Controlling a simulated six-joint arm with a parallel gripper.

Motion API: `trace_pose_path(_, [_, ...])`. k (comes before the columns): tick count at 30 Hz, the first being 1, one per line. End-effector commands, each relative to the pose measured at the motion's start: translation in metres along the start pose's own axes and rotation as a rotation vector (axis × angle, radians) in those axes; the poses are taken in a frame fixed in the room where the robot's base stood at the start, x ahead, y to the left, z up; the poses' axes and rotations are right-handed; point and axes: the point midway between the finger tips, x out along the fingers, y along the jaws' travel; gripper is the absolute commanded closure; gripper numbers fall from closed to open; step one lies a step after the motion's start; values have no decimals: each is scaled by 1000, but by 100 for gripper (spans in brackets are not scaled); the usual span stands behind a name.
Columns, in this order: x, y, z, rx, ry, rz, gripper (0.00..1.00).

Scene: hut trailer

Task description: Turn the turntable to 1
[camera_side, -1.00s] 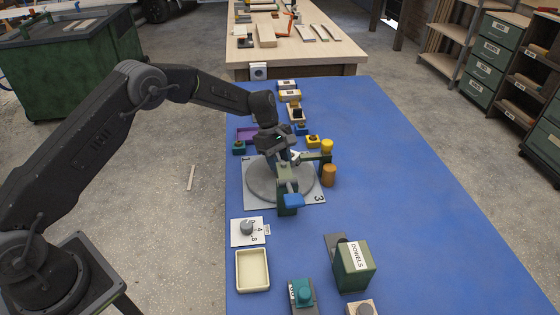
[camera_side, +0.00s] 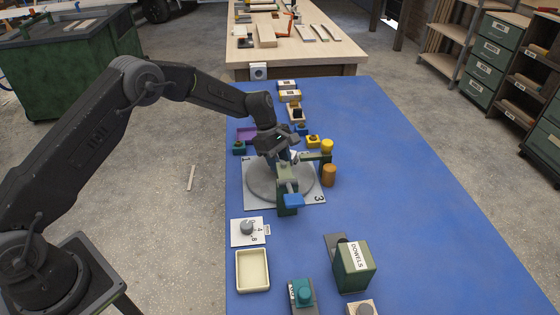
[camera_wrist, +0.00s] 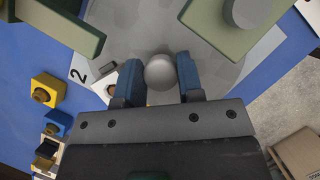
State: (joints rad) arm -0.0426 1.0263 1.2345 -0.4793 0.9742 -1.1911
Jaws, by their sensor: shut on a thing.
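The turntable is a grey disc (camera_side: 262,184) on a white square plate with numbers; 1 shows at its far left corner and 3 at its near right corner in the side view. In the wrist view the disc (camera_wrist: 130,25) fills the top middle, and a 2 shows on the plate (camera_wrist: 84,72) at left. My gripper (camera_side: 284,157) is over the disc. In the wrist view its blue fingers (camera_wrist: 160,78) are on either side of a round grey knob (camera_wrist: 160,71), shut on it. The side view hides the knob, and I cannot tell which number the disc points to.
Yellow (camera_side: 327,146) and orange (camera_side: 329,175) cylinders stand beside the turntable. A DOWELS box (camera_side: 353,265) is nearer. The blue table's right side is clear.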

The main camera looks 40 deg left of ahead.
Motion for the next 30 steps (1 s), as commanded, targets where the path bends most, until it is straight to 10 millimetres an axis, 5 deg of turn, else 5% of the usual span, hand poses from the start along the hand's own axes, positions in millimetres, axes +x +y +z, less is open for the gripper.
trace_pose_path(30, [1,0,1,-352,1,146,100])
